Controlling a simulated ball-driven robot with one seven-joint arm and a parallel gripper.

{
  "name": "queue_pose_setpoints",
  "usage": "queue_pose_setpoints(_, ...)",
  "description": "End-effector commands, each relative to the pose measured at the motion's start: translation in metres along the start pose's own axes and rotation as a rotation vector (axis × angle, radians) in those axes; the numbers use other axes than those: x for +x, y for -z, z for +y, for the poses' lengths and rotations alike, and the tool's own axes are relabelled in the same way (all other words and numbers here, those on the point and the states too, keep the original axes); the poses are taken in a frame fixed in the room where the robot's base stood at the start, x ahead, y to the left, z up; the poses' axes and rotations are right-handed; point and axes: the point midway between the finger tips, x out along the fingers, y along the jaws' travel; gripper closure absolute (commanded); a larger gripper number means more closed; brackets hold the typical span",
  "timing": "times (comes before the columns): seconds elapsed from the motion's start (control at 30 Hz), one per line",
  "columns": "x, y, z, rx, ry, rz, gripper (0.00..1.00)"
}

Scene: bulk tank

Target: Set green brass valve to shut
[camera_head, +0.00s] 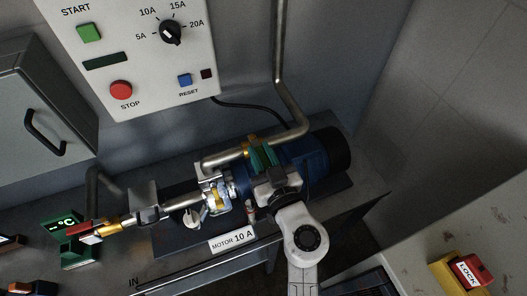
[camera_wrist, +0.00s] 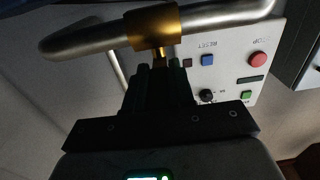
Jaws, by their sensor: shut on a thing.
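The green brass valve (camera_head: 262,155) sits on the bent steel pipe above the blue motor in the head view. Its green handle shows at the jaws and appears to lie across the pipe, though my gripper partly hides it. In the wrist view its brass body (camera_wrist: 153,26) wraps the pipe, with a short brass stem below. My gripper (camera_head: 268,168) is shut on the handle. In the wrist view the dark fingers (camera_wrist: 160,78) meet just below the stem and hide most of the handle.
The blue motor (camera_head: 325,158) lies beneath my gripper. A control panel (camera_head: 140,83) with buttons and a dial stands behind. A red-handled valve (camera_head: 88,228) and a green display (camera_head: 62,226) are at left. A yellow lock box (camera_head: 447,268) is at lower right.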

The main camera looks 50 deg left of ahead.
Motion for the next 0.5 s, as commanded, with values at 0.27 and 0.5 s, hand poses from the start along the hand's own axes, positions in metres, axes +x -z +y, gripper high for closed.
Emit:
queue_pose_setpoints(0.27, -0.0001, 0.0004, 0.0007, -0.001, -0.002, 0.001, 0.55)
queue_pose_setpoints(0.5, -0.0003, -0.0001, 0.0006, 0.0, -0.001, 0.0, 0.51)
